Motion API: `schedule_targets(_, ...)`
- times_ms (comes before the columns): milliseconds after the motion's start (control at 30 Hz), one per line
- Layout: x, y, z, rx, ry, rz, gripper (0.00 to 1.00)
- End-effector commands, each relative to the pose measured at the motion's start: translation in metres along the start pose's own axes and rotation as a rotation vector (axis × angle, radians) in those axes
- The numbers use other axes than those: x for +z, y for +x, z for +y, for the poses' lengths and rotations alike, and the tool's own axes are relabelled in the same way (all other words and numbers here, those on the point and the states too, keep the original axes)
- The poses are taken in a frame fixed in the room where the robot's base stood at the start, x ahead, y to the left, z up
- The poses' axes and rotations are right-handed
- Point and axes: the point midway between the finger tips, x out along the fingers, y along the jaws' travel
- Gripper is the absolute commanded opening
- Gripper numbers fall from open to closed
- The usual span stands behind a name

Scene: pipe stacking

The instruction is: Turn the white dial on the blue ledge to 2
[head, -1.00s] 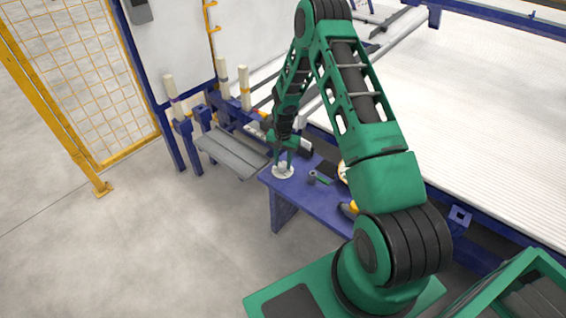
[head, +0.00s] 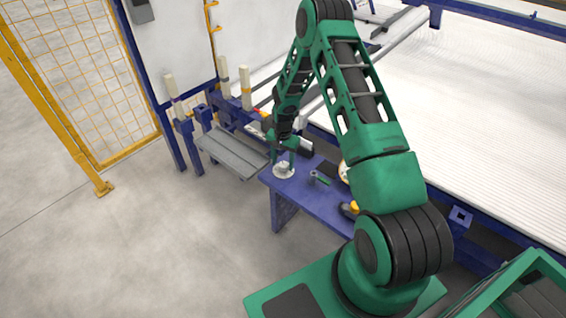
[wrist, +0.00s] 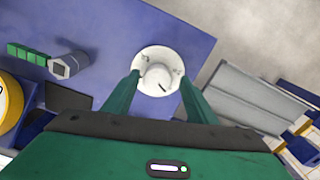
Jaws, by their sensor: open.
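The white dial (wrist: 158,78) sits near the corner of the blue ledge (wrist: 150,25). It has a round base plate with small dark marks, too small to read, and a raised knob with a short dark line toward the lower right. My gripper (wrist: 160,82) is open, its green fingers on either side of the dial's knob; I cannot tell whether they touch it. In the head view, the dial (head: 283,171) is at the left end of the ledge (head: 318,200), just below my gripper (head: 283,163).
A grey and green tool (wrist: 70,65) lies on the ledge left of the dial. A yellow-rimmed round thing (wrist: 8,100) is at the far left. Grey slats (wrist: 245,95) lie right of the ledge. White pipes (head: 245,88) stand behind, and open floor (head: 150,240) is in front.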

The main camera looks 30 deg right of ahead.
Motion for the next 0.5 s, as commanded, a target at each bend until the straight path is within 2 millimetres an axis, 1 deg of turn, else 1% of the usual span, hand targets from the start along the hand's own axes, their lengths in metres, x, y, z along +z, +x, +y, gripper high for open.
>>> schedule_targets(133,-0.001,-0.004,0.001,0.001,0.001,0.001,0.52)
schedule_targets(233,-0.001,-0.015,0.001,0.001,0.001,0.002,0.52)
schedule_targets(500,-0.002,-0.065,-0.001,0.0,0.0,0.002,0.52)
